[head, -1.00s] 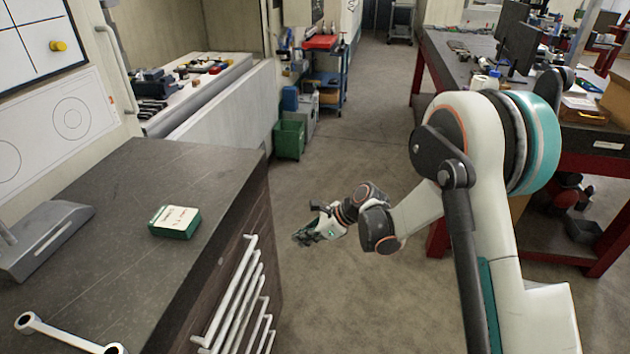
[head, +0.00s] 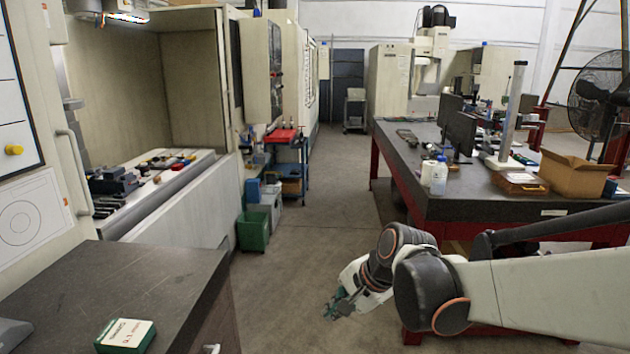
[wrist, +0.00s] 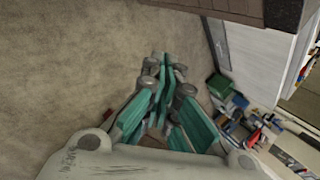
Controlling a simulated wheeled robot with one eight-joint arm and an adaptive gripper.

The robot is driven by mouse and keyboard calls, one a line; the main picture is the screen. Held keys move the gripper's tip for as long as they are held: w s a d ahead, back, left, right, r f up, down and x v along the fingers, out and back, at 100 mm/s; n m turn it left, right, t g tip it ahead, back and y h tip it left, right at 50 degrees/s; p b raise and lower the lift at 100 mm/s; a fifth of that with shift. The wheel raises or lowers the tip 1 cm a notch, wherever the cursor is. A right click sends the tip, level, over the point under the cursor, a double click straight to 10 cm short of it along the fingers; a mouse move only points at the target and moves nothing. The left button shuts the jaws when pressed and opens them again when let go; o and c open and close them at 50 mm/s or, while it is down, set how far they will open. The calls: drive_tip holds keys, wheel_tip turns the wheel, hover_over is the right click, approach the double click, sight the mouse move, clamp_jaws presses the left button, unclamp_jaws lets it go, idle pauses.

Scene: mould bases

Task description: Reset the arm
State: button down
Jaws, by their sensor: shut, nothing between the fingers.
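My gripper (head: 341,306) is at the lower middle of the head view, over the open floor between the dark cabinet top and the red-framed table. My arm reaches in from the right edge. In the wrist view my gripper (wrist: 160,62) shows its teal fingers together at the tips, with nothing between them. It touches nothing that I can see.
The dark cabinet top (head: 120,285) at lower left bears a green and white box (head: 125,335). A green bin (head: 253,231) and a blue cart (head: 291,165) stand beside the machine. The red-framed table (head: 470,205) is at right. The aisle floor (head: 300,265) is clear.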

drive_tip(key=s+d+r+n+t+h, duration=0.1)
drive_tip(key=s+d+r+n+h, duration=0.1)
drive_tip(key=s+d+n, duration=0.3)
drive_tip(key=s+d+r+n+t+h, duration=0.2)
drive_tip(key=s+d+n, duration=0.3)
drive_tip(key=s+d, duration=0.5)
drive_tip(key=s, duration=0.4)
drive_tip(key=shift+d+h, duration=0.15)
drive_tip(key=shift+h, duration=0.25)
drive_tip(key=shift+s, duration=0.1)
